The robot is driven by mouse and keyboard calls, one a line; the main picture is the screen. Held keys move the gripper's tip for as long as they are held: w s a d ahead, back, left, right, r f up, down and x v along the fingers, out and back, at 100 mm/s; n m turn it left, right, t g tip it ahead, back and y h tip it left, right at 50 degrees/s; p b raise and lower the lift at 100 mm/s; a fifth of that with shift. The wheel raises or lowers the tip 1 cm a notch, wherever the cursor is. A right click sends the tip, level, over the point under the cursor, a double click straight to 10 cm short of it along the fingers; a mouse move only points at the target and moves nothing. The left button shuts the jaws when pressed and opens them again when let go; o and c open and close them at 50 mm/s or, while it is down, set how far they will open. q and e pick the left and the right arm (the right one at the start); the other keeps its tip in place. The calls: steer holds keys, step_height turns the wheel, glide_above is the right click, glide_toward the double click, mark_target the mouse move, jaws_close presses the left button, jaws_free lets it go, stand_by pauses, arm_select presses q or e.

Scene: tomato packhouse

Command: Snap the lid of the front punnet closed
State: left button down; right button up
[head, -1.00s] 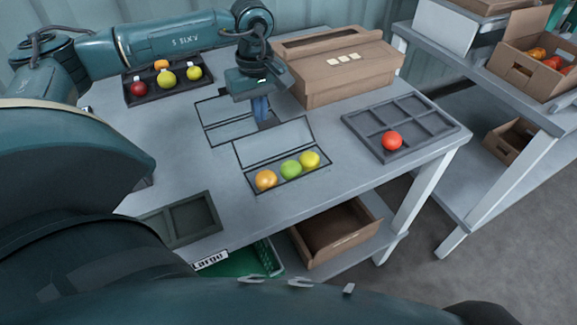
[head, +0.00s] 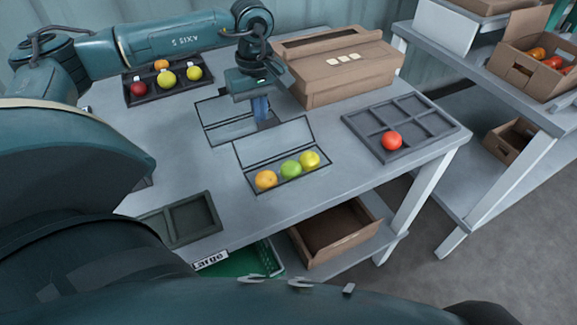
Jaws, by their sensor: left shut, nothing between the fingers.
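The front punnet (head: 265,190) is a clear tray with dark edges on the grey table, holding an orange, a green and a yellow tomato in a row. Its clear lid (head: 272,143) stands open, tilted up along the back edge. A second clear punnet (head: 232,132) lies behind it, also with a raised lid (head: 216,110), and looks empty. My left gripper (head: 262,110) points down, shut and empty, at the right end of the back punnet, behind the front punnet's lid. Whether it touches the back punnet cannot be told. My right gripper is out of view.
A cardboard box (head: 340,82) stands behind right of the gripper. A dark tray (head: 135,97) with several tomatoes sits at back left. A grey compartment tray (head: 395,112) with one red tomato lies right. An empty dark tray (head: 205,232) lies front left. The table's front right is clear.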

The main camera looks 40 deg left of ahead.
arm_select(q)
steer(key=shift+s+d+r+p, duration=0.35)
steer(key=shift+s+d, duration=0.2)
steer(key=shift+d, duration=0.55)
steer(key=shift+s+d+r+p, duration=0.25)
steer(key=shift+s+d+r, duration=0.25)
steer(key=shift+d, duration=0.65)
steer(key=shift+s+d+r+p, duration=0.3)
steer(key=shift+s+d, duration=0.3)
steer(key=shift+d, duration=0.5)
steer(key=shift+s+d+r, duration=0.2)
steer(key=shift+s+d, duration=0.15)
steer(key=shift+d, duration=0.4)
steer(key=shift+s+d+r, duration=0.2)
steer(key=shift+s+d, duration=0.15)
steer(key=shift+d, duration=0.35)
steer(key=shift+s+d+r, duration=0.2)
steer(key=shift+s+d, duration=0.15)
steer(key=shift+d, duration=0.4)
steer(key=shift+r, duration=0.1)
